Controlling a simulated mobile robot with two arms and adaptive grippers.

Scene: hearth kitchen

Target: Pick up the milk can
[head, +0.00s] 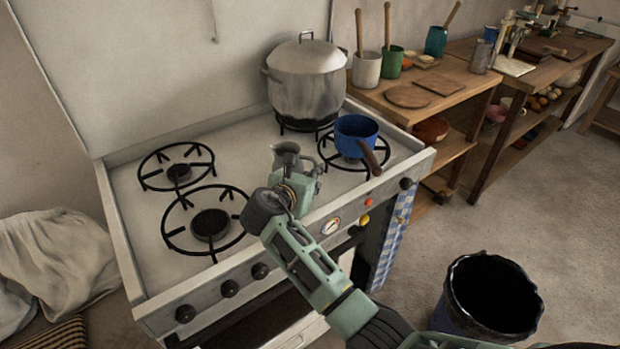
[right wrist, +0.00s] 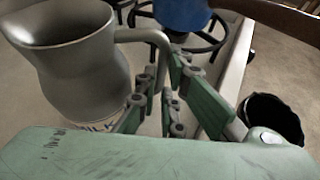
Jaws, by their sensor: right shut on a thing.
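The milk can (head: 287,155) is a small grey metal jug with a wide mouth and a side handle. In the head view it is upright over the middle of the stove top. In the right wrist view the milk can (right wrist: 75,65) fills the left side, with part of dark lettering low on its body. My right gripper (head: 296,178) is shut on its handle; the fingers (right wrist: 168,100) close around the handle's lower part. The can's base is hidden, so I cannot tell whether it touches the stove. My left gripper is out of view.
A large lidded pot (head: 306,80) stands on the back burner. A blue pan (head: 356,132) sits on the right burner, its handle toward the front. Two left burners (head: 210,223) are bare. A dark bin (head: 492,298) stands on the floor at right.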

